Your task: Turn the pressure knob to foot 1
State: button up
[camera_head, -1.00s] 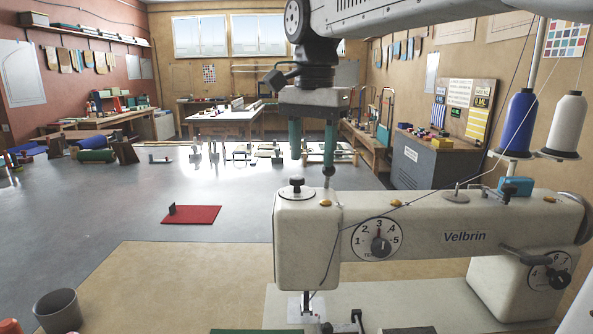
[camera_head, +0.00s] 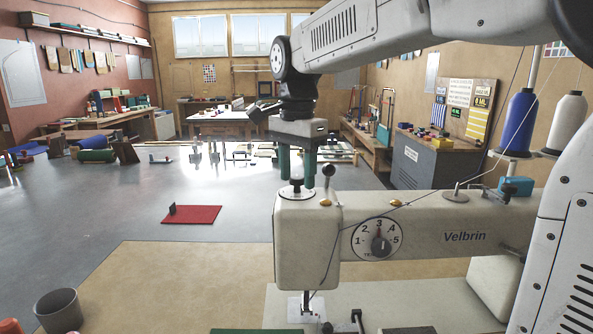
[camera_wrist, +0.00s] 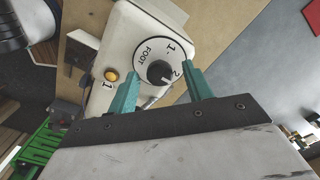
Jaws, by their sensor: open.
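The pressure knob (camera_head: 297,190) sits on top of the white sewing machine's head (camera_head: 308,235). In the wrist view it is a black knob (camera_wrist: 159,72) on a white dial (camera_wrist: 150,50) marked FOOT, with 1 and 2 visible. Its pale mark seems to point towards the 2, though it is small. My gripper (camera_head: 296,172) is open with teal fingers, pointing down just above the dial. In the wrist view its fingertips (camera_wrist: 161,74) lie on either side of the knob with gaps. Contact is not visible.
A front dial (camera_head: 379,240) numbered up to 5 is on the machine's face. A thin post with a dark ball (camera_head: 328,171) stands close right of my fingers. A grey cup (camera_head: 58,310) is at lower left.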

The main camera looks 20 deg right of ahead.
jog(key=c, duration=1)
jog(key=shift+o, duration=0.2)
jog(key=shift+n, duration=0.4)
jog(key=n, duration=1.2)
jog(key=shift+n, duration=0.3)
jog(key=shift+r+n, duration=0.1)
jog(key=shift+n, duration=2.2)
